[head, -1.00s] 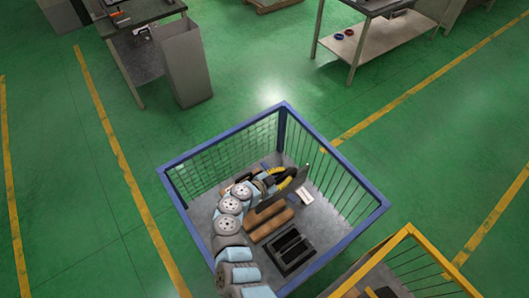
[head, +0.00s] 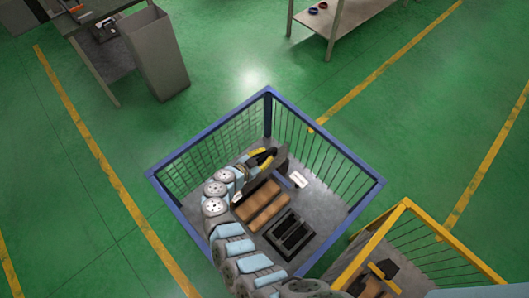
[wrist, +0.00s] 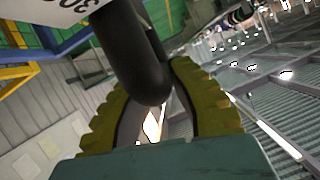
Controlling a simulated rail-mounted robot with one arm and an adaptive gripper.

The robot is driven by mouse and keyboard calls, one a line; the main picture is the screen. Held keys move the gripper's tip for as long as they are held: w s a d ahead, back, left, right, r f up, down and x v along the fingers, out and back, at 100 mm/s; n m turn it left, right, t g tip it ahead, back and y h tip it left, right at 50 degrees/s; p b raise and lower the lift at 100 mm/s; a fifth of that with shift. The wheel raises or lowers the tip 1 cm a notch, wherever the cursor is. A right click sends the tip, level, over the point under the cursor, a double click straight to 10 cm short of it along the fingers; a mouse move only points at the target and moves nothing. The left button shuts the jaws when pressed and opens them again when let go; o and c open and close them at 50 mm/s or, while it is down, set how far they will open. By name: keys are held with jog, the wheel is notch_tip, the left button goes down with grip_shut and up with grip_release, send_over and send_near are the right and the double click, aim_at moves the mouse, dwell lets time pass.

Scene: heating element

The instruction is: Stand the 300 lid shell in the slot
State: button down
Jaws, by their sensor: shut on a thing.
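The 300 lid shell (head: 268,176) is a dark, flat piece standing on edge inside the blue-framed cage. In the wrist view its black bar (wrist: 138,55) lies between my fingers, and a white face with the figures 300 (wrist: 75,8) shows at the top left. My gripper (head: 262,158) has yellow ridged fingers shut on this bar; they also show in the wrist view (wrist: 160,105). A black slotted rack (head: 290,235) lies on the cage floor, below and right of the shell. I cannot tell which slot is the task's.
Brown blocks (head: 262,206) lie between the shell and the rack. A small white piece (head: 298,180) is just right of the shell. The blue cage (head: 330,150) has barred walls around this space. A yellow-framed cage (head: 405,205) stands at the lower right.

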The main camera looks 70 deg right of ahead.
notch_tip(320, 180, down, 2)
jog(key=shift+f, duration=0.15)
jog(key=shift+w+f, duration=0.3)
jog(key=shift+f, duration=0.45)
jog(key=shift+s+f, duration=0.2)
jog(key=shift+f, duration=0.55)
notch_tip(320, 180, down, 43)
jog(key=b, duration=4.2)
jog(key=c, duration=1)
grip_release()
